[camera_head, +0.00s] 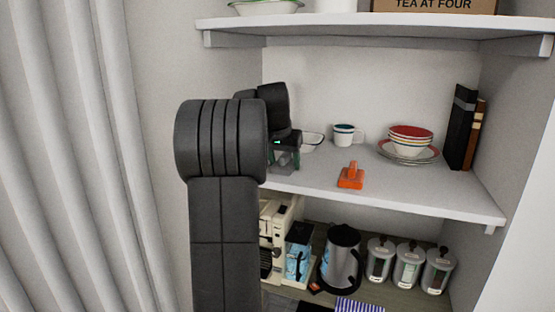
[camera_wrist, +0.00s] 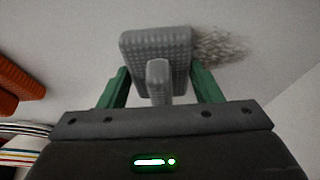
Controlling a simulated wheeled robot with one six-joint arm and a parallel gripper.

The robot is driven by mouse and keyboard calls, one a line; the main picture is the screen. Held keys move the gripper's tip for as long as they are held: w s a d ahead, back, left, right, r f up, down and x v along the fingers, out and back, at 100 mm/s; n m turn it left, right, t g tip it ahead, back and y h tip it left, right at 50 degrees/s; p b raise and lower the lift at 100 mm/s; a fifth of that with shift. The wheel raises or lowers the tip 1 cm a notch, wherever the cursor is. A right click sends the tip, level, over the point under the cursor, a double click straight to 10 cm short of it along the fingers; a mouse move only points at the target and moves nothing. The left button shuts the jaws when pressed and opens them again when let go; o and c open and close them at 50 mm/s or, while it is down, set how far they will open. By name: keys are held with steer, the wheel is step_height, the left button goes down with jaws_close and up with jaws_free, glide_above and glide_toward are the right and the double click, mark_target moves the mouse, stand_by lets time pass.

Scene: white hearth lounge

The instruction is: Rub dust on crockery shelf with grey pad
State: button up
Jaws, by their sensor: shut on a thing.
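My gripper (camera_wrist: 157,88) has green fingers and is shut on the upright handle of the grey pad (camera_wrist: 156,45). The pad lies on or just above the white crockery shelf (camera_wrist: 70,25); I cannot tell whether it touches. A speckled brown-grey dust patch (camera_wrist: 222,47) shows on the shelf right beside the pad, on the right in the wrist view, and the pad may cover part of it. In the head view my gripper (camera_head: 284,160) is at the left end of the crockery shelf (camera_head: 400,193), and my arm hides the dust.
An orange handled tool (camera_head: 350,177) lies mid-shelf. Behind are a white bowl (camera_head: 312,141), a cup (camera_head: 344,134), stacked dishes (camera_head: 409,141) and dark books (camera_head: 460,128). An upper shelf (camera_head: 380,28) overhangs. Below stand a kettle (camera_head: 342,262) and several canisters (camera_head: 408,266).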

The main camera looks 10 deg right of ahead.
mark_target(303, 171)
steer(key=shift+s+d+f+p, duration=0.1)
steer(key=shift+s+d+p, duration=0.05)
steer(key=shift+s+d, duration=0.45)
steer(key=shift+s+d+r+p, duration=0.1)
steer(key=shift+s+d, duration=0.3)
steer(key=shift+d, duration=0.45)
steer(key=shift+s+d+f+p, duration=0.1)
steer(key=shift+s+d+p, duration=0.05)
steer(key=shift+s+d, duration=0.45)
steer(key=shift+d, duration=0.2)
steer(key=shift+w+p, duration=0.15)
steer(key=shift+p, duration=0.2)
